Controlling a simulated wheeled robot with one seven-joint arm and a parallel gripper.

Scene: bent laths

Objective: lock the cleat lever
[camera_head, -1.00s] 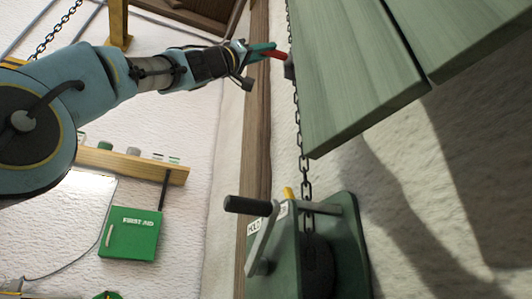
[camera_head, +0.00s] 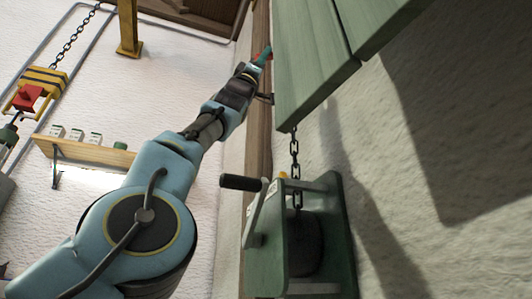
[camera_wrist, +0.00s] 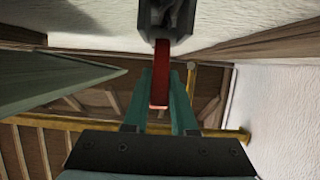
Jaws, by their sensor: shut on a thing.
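The red cleat lever (camera_wrist: 160,75) hangs from the dark cleat body (camera_wrist: 166,18) at the top of the wrist view. My gripper (camera_wrist: 160,103) is shut on the lever, with one teal finger on each side of its lower end. In the head view my gripper (camera_head: 263,55) is high up beside the green boards, pointing up and right. Only a small red bit of the lever (camera_head: 270,51) shows there. The cleat body cannot be made out in the head view.
Green boards (camera_head: 318,75) hang close right of my gripper. A chain (camera_head: 295,150) runs below them to a green winch (camera_head: 336,215) with a crank handle (camera_head: 241,183). A shelf (camera_head: 95,149) and a yellow hook block (camera_head: 44,82) are at the left.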

